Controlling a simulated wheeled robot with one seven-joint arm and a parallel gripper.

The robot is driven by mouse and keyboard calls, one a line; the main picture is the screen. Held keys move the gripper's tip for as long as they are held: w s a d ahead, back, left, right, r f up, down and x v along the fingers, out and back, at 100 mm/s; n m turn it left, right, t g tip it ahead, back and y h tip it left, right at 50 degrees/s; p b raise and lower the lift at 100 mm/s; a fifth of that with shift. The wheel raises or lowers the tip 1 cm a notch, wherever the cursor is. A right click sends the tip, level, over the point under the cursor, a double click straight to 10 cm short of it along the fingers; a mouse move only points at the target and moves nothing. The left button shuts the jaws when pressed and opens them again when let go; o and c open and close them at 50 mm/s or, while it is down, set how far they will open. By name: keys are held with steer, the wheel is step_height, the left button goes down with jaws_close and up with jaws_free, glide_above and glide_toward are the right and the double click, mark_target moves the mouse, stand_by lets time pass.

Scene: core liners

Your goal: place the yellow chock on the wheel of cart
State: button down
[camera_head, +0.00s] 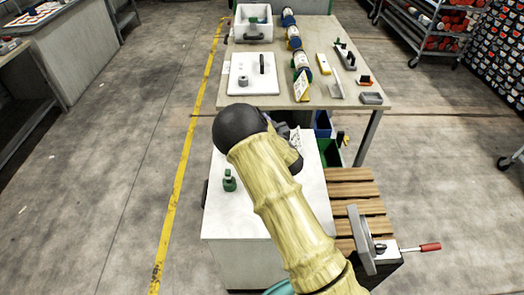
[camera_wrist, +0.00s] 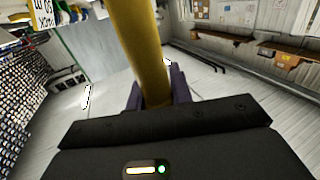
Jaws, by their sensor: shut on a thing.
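In the wrist view my gripper (camera_wrist: 156,90) has its purple fingers shut on a long, rounded yellow bar (camera_wrist: 141,45). The bar rises from between the fingers to the top edge. Its far end is out of view, and I cannot tell whether it is the chock. In the head view my arm hides the gripper and the bar. A caster wheel (camera_head: 412,62) shows under a rack at the upper right. Another caster wheel (camera_head: 504,163) shows at the right edge. I cannot tell which wheel belongs to the cart.
A white-topped cabinet (camera_head: 225,220) lies under my arm, with a green piece (camera_head: 229,181) on it. Beyond is a workbench (camera_head: 350,92) with a white board (camera_head: 262,86), a white bin (camera_head: 246,22) and small parts. A slatted wooden bench (camera_head: 350,190) with a vise-like clamp stands right.

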steer(key=shift+f+p, duration=0.3)
steer(key=shift+f, duration=1.65)
steer(key=shift+f+p, duration=0.4)
steer(key=shift+f, duration=1.65)
steer(key=c, duration=1.3)
jaws_free()
steer(key=shift+f, duration=0.2)
steer(key=shift+o, duration=0.2)
steer(key=shift+s, duration=0.15)
